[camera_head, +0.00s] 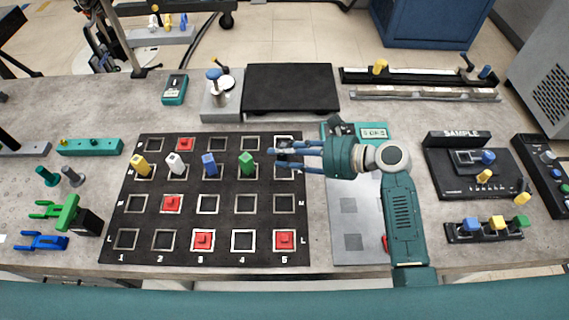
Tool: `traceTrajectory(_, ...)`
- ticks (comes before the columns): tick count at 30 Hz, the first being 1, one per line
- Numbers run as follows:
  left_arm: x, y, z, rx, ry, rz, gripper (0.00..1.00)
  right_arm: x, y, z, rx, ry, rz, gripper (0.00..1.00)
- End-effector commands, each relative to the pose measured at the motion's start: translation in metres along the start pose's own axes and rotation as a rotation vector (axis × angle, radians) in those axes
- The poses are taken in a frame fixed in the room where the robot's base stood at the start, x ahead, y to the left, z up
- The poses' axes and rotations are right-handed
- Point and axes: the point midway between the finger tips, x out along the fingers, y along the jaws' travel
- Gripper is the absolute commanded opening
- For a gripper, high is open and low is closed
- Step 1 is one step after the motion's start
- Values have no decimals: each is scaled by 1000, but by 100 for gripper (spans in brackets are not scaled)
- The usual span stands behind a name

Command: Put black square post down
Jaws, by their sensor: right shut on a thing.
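My right gripper (276,152) reaches in from the right over the far right part of the black grid board (225,222). It is shut on a small dark post (286,146), mostly hidden between the fingers, near the fifth-column squares of the two far rows. I cannot tell whether the post touches the board. A yellow post (140,164), a white post (175,163), a blue post (209,164) and a green post (246,163) stand in the second row from the back. Several red pieces, such as one in column 2 (172,203), sit in other squares. My left gripper is out of view.
A dark flat plate (290,89) and a grey block with a knob (221,100) stand behind the board. A light metal panel (350,225) lies right of it, partly under my arm. A sample station (466,172) stands further right. Green and blue tools (62,213) lie left.

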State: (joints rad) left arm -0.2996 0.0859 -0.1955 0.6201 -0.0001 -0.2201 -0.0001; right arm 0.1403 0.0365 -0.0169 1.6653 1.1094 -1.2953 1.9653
Motion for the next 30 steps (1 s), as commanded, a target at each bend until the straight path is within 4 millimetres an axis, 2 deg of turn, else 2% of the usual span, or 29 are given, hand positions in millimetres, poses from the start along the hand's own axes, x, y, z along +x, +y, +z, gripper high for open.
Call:
traceTrajectory(5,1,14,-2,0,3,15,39,6,-1,-13,2,-2,-1,3)
traceTrajectory(12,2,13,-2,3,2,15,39,19,-1,-44,3,-2,-1,3)
traceTrajectory(25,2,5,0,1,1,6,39,22,-1,-50,1,-2,-1,3)
traceTrajectory(26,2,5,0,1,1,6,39,21,-1,-50,0,-1,-1,38)
traceTrajectory(30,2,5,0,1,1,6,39,21,-1,-50,0,-1,-1,40)
